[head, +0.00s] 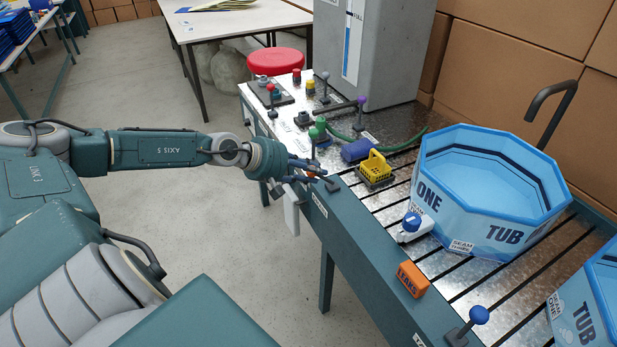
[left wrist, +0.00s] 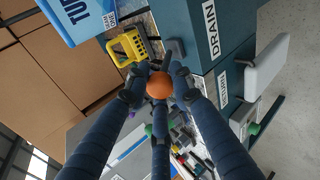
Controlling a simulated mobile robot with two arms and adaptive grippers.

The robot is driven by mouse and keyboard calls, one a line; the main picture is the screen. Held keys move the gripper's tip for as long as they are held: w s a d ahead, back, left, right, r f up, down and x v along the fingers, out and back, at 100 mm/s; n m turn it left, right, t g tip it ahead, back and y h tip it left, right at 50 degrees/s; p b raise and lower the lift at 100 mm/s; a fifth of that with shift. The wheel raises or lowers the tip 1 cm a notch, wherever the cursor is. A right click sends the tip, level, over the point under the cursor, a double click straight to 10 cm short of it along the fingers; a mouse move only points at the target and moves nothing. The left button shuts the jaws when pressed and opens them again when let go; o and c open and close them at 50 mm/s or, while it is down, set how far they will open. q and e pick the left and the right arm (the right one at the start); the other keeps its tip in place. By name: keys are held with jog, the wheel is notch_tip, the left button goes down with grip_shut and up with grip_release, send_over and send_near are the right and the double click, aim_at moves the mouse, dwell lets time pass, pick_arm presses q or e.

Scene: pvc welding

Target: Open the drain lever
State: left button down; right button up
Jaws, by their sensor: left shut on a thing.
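The drain lever has an orange ball knob (left wrist: 160,86), seen in the left wrist view. It stands at the bench edge beside a label reading DRAIN (left wrist: 211,28). My left gripper (head: 308,172) is at the near edge of the bench in the head view, with its dark blue fingers shut on the knob. In the left wrist view the fingers (left wrist: 158,76) close around the knob from several sides. The lever's shaft is mostly hidden by the fingers. My right gripper is in neither view.
A yellow basket (head: 376,168) and a blue octagonal tub (head: 490,200) stand on the slotted bench. An orange block (head: 412,279) and a blue-knobbed lever (head: 478,316) are along the near edge. A white panel (head: 291,209) hangs beside the bench below my gripper.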

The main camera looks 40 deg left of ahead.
pick_arm(q)
jog(key=shift+s+f, duration=0.1)
jog(key=shift+f, duration=0.1)
jog(key=c, duration=1.5)
grip_release()
jog(key=shift+r, duration=0.1)
jog(key=v, duration=1.2)
jog(key=shift+s, duration=0.1)
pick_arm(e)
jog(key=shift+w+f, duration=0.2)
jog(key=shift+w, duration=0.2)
pick_arm(q)
jog(key=shift+a, duration=0.1)
